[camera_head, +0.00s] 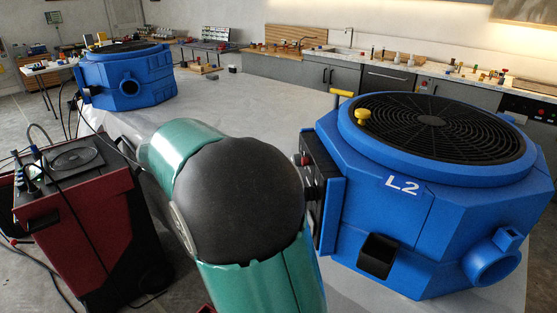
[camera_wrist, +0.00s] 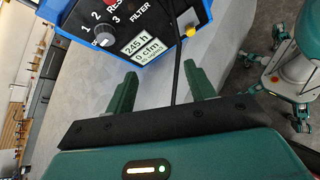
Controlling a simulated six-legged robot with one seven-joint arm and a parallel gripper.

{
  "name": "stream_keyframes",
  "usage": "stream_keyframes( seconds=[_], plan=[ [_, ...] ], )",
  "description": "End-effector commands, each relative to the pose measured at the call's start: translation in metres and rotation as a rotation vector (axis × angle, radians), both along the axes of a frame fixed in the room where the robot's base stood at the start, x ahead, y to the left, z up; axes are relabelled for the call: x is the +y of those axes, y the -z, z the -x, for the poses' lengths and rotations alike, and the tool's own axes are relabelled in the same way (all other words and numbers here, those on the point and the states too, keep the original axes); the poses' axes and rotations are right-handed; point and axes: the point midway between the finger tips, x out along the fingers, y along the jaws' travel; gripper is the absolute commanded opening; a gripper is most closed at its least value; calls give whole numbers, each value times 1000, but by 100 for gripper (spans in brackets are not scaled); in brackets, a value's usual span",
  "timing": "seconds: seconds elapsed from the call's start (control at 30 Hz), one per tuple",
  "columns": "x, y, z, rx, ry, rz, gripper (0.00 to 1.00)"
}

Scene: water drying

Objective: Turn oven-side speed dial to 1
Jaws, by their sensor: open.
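The blue machine marked L2 (camera_head: 445,195), on the right in the head view, is on the oven side. Its dark control panel (camera_head: 327,195) faces left, partly behind my arm. In the wrist view the panel (camera_wrist: 150,18) is at the top, tilted. A grey speed dial (camera_wrist: 103,40) sits there near the figures 1, 2 and 3; I cannot surely read its setting. The display (camera_wrist: 140,47) reads 245 h and 0 cfm. My gripper (camera_wrist: 160,70) is open and empty below the panel, apart from the dial. In the head view my arm hides it.
A dark cable (camera_wrist: 177,75) hangs between my fingers in the wrist view, its contact unclear. A red knob (camera_wrist: 109,4) is near the dial. A second blue machine (camera_head: 127,80) stands far left. A red and black unit (camera_head: 80,215) with hoses stands left. An oven (camera_head: 530,108) is at the right.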

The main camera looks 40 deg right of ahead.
Motion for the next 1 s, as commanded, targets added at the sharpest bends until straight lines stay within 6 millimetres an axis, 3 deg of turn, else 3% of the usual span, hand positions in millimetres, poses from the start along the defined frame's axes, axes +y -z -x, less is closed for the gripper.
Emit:
stream_keyframes(
  seconds=[0.2,0.43,0.67,1.0],
  plan=[
    [-26,1,-51,314,3,229,54],
    [-31,0,-75,460,22,350,54],
    [-49,0,-64,470,28,356,54],
    [-104,0,-25,469,30,354,54]
  ],
)
